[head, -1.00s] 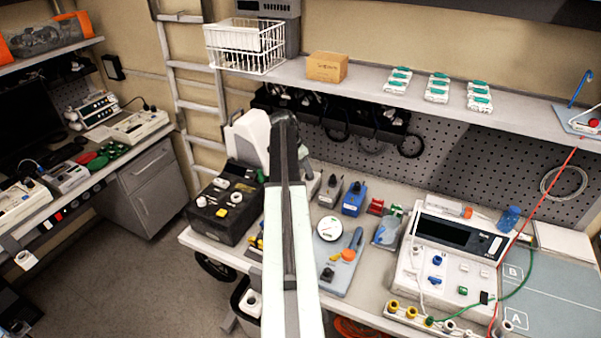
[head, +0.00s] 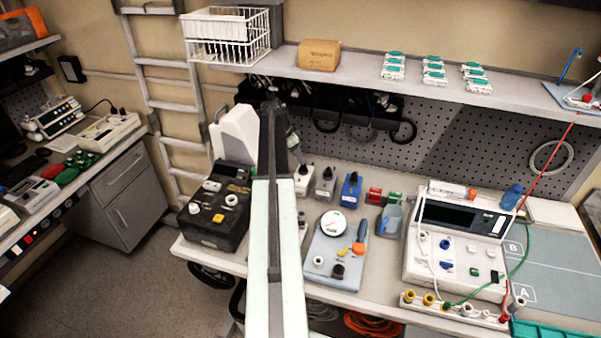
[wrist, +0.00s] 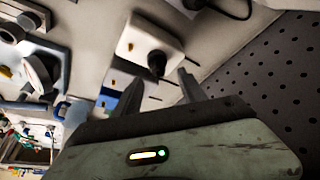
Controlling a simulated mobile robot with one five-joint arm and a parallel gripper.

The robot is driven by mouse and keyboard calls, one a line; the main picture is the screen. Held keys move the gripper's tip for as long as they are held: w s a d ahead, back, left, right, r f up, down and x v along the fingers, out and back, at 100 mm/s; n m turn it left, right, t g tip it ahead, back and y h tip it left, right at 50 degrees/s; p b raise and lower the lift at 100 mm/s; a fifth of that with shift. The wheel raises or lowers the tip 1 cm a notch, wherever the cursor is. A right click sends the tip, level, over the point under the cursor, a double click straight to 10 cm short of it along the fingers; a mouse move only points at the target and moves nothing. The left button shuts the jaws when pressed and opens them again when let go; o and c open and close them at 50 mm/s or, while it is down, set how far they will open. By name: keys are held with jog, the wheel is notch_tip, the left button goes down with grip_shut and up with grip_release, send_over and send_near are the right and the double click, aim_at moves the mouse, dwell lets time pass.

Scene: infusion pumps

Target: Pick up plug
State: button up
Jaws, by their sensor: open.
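My gripper (head: 293,142) is partly hidden by my arm in the head view, above the back of the bench. In the wrist view my gripper (wrist: 160,88) has its two dark fingers apart, with nothing held between them. A white block with a black plug-like knob (wrist: 157,62) lies just beyond the fingertips, apart from them. It appears to be the white block (head: 303,179) below my gripper in the head view. A black corded end (wrist: 232,6) shows at the wrist view's top edge. I cannot tell which of these is the plug.
A grey block (head: 325,183) and a blue block (head: 351,190) stand to the right. A black box (head: 214,210) is at the left, a white instrument (head: 458,245) at the right. A shelf (head: 355,80) and a perforated panel (head: 480,150) bound the back.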

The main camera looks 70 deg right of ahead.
jog(key=b+x, duration=0.4)
jog(key=x, duration=0.1)
jog(key=shift+s+a+f+b, duration=0.1)
jog(key=shift+s+f+b, duration=0.05)
jog(key=shift+b, duration=0.25)
jog(key=shift+c, duration=0.3)
grip_shut()
jog(key=shift+r, duration=0.25)
notch_tip(320, 180, up, 4)
jog(key=p, duration=0.4)
jog(key=shift+f, duration=0.2)
jog(key=s+a, duration=0.3)
jog(key=a, duration=0.4)
jog(key=s+a, duration=0.3)
jog(key=a, duration=0.4)
jog(key=shift+a, duration=0.4)
